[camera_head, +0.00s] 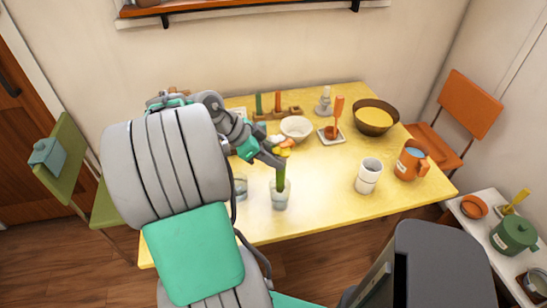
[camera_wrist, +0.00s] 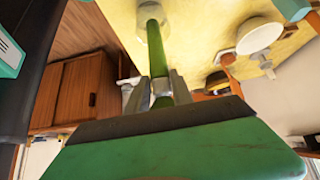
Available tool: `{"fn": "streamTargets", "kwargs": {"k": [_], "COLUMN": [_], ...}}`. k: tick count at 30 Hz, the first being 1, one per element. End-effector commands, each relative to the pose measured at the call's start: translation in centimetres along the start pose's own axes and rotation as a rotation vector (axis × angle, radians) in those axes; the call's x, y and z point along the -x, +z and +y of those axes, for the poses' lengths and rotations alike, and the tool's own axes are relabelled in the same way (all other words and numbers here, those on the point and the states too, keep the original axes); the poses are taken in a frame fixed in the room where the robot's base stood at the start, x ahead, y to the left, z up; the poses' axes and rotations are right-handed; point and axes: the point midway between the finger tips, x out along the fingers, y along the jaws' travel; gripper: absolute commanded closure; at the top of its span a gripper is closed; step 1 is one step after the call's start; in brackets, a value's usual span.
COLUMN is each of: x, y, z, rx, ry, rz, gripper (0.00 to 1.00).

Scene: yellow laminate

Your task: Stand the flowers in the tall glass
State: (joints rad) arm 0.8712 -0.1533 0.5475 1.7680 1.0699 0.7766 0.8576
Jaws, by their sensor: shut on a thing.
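The flowers have yellow and orange blossoms (camera_head: 285,148) and a thick green stem (camera_head: 280,176). My gripper (camera_head: 276,162) is shut on the stem just below the blossoms; its fingers also show around the stem in the wrist view (camera_wrist: 161,90). The clear tall glass (camera_head: 280,198) stands upright near the table's front edge. The stem is about upright and its lower end appears inside the glass's mouth. In the wrist view the green stem (camera_wrist: 156,50) runs from the fingers to the glass (camera_wrist: 150,14). Whether the stem touches the glass's bottom cannot be told.
Another clear glass (camera_head: 240,187) stands just left, partly behind my arm. A white bowl (camera_head: 296,128) and a brown bowl (camera_head: 376,117) stand farther back. The yellow table (camera_head: 325,190) is clear between glass and cup.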

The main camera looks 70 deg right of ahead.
Motion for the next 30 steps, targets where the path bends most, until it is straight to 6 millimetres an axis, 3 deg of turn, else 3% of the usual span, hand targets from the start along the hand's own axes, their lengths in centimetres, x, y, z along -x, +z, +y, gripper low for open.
{"fn": "streamTargets", "kwargs": {"k": [30], "x": [-2.1], "y": [1.7], "z": [0.0], "rx": [0.0], "ry": [0.0], "rz": [0.0], "gripper": [1.0]}}
